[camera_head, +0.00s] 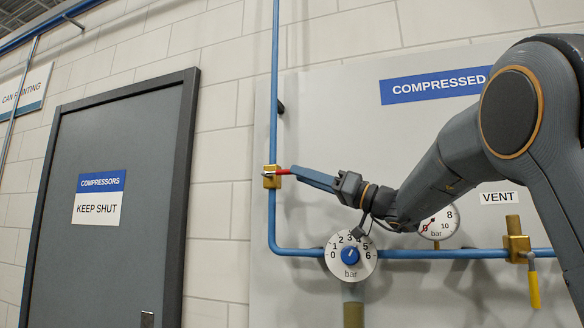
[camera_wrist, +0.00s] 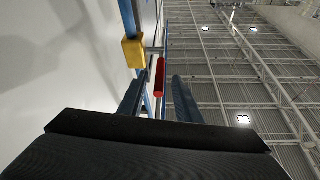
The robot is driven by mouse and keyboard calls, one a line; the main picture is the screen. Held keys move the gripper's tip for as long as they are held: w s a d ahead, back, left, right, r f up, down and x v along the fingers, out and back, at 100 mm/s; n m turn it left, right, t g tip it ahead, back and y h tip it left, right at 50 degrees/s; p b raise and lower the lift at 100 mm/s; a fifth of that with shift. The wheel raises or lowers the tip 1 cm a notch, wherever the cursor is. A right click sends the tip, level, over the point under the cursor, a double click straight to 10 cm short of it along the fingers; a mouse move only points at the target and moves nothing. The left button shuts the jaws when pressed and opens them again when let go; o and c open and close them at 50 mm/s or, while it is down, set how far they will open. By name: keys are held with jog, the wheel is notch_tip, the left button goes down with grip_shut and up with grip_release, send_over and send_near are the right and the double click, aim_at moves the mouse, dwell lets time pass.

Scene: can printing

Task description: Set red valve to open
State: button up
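The red valve handle (camera_head: 283,172) points right from its brass body (camera_head: 270,180), across the vertical blue pipe. In the wrist view the red handle (camera_wrist: 159,78) and the yellow valve body (camera_wrist: 133,52) show ahead of my gripper. My gripper (camera_head: 296,172) reaches in from the right, its fingertips at the handle's free end. In the wrist view my gripper (camera_wrist: 163,75) has its two fingers apart, with the handle's end in line between them and gaps on both sides. Contact cannot be made out.
A round dial (camera_head: 351,257) with a blue knob sits below my gripper. A pressure gauge (camera_head: 439,224) is partly behind my arm. A yellow-handled valve (camera_head: 533,289) hangs under the VENT sign (camera_head: 499,198). A grey door (camera_head: 115,225) stands at the left.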

aim_at(286, 173)
jog(key=shift+p+x, duration=0.8)
jog(key=shift+x, duration=1.2)
jog(key=shift+c, duration=0.4)
grip_shut()
